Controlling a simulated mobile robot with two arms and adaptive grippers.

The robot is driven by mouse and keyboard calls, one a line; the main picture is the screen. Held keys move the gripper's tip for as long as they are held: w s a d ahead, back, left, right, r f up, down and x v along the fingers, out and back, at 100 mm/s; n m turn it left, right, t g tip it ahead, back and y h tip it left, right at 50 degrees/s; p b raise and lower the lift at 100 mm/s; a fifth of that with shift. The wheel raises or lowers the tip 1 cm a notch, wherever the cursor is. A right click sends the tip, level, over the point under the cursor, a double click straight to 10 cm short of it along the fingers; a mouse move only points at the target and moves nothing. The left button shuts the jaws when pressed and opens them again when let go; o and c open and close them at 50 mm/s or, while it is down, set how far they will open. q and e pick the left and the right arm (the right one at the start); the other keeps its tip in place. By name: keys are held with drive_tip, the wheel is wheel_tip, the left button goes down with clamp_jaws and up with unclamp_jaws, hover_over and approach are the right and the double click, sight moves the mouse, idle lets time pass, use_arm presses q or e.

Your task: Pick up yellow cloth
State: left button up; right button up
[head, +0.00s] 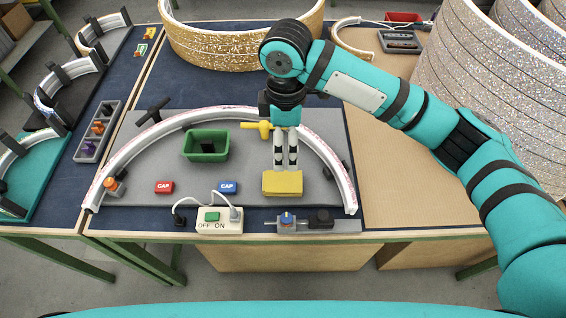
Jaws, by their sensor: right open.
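The yellow cloth (282,185) is a small folded block on the grey board (240,180), towards its front right. My right gripper (286,163) points straight down with its fingertips at the cloth's upper back edge. Its two fingers are slightly apart, and I see nothing held between them. Whether the fingertips touch the cloth I cannot tell. My left gripper is not in view.
A white arc (140,146) curves around the board. Close by are a green bin (206,144), a yellow-handled tool (258,127), a red cap (164,187), a blue cap (228,187) and a switch box (219,219). The brown tabletop (405,185) at right is clear.

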drive_tip(key=p, duration=0.2)
hover_over(283, 181)
drive_tip(key=f, duration=1.2)
drive_tip(key=shift+s+d, duration=0.2)
drive_tip(key=shift+w+a+f+p, duration=0.1)
drive_tip(key=shift+f+p, duration=0.1)
drive_tip(key=shift+f, duration=1.15)
drive_tip(key=shift+w+a+f+p, duration=0.1)
drive_tip(key=shift+f+p, duration=0.05)
drive_tip(key=shift+f, duration=1.15)
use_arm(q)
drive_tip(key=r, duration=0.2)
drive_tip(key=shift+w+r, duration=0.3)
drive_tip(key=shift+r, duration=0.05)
use_arm(e)
drive_tip(key=c, duration=1.1)
drive_tip(key=shift+r, duration=0.1)
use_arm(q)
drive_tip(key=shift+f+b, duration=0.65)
use_arm(e)
wheel_tip(283, 181, up, 10)
drive_tip(key=shift+f, duration=0.1)
